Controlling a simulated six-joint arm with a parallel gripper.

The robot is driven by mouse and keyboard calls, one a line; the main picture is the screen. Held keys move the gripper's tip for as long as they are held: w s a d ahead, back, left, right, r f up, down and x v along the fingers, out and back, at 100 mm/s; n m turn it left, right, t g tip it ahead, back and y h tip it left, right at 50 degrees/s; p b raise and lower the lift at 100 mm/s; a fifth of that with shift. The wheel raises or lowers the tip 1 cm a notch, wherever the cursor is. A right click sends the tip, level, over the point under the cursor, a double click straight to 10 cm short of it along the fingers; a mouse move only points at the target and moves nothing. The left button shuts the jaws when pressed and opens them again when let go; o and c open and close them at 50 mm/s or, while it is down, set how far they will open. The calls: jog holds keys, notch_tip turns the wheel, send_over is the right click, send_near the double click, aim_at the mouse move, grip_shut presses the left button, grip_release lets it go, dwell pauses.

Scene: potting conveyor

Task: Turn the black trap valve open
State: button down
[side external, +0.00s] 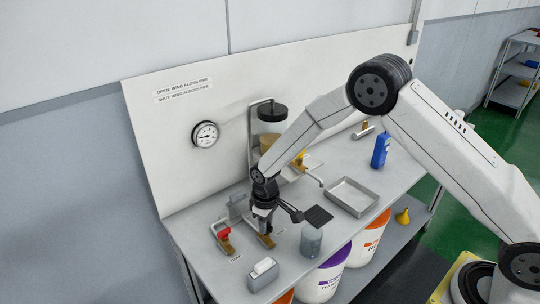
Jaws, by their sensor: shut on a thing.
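My gripper (264,222) points down at the front left of the bench, over a brass valve body (267,241) on a short pipe. It is shut on the black trap valve's wing, which the jaws hide. I cannot tell whether the wing lies along or across the pipe. A sign (183,88) on the back panel reads that open is wing along pipe and shut is wing across pipe.
A red-handled valve (223,234) stands close left of my gripper. A glass beaker (311,241) and a dark square plate (318,216) are at its right. A white-topped box (262,272) sits in front. A metal tray (352,197), blue bottle (380,151) and yellow-handled valve (300,160) are farther back.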

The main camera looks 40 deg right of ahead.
jog(key=shift+m, duration=2)
jog(key=c, duration=0.7)
grip_release()
jog(key=shift+o, duration=0.2)
jog(key=shift+r, duration=0.1)
jog(key=shift+r, duration=3.85)
